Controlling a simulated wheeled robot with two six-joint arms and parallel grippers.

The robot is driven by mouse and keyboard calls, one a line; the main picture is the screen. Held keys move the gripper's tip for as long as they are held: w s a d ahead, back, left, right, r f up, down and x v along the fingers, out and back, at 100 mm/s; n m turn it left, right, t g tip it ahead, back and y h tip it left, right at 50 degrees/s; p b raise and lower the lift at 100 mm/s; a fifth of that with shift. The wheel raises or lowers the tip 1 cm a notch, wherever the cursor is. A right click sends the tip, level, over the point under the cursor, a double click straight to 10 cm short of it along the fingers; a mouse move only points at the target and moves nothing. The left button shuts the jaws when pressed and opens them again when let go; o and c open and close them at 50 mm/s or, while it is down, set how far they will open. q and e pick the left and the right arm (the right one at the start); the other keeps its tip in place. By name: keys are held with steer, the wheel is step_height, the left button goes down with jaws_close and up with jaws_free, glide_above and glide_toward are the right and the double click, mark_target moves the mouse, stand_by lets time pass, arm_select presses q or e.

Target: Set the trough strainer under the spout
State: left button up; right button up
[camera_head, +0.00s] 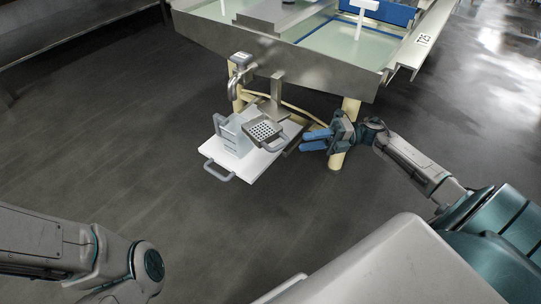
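The strainer (264,131) is a small square metal piece with round holes and a grey handle at its front right. It shows beside a clear, open box (234,137), over a white board (213,152); I cannot tell what bears it. A metal chute (277,86), which looks like the spout, hangs from the vat's front edge just behind the strainer. My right gripper (303,140) has blue fingers pointing left, with a narrow gap between them. It is empty and to the right of the strainer's handle, apart from it. My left gripper is out of view; only the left arm shows.
The large metal vat (325,71) stands on cream legs (351,108); one is right behind my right gripper. The white board has grey handles. Open dark floor (130,150) lies left and front.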

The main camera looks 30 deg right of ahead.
mark_target(276, 148)
steer(key=b+x, duration=0.3)
steer(key=x, duration=0.7)
steer(key=shift+a, duration=0.4)
steer(key=shift+c, duration=0.2)
steer(key=shift+w, duration=0.1)
jaws_close()
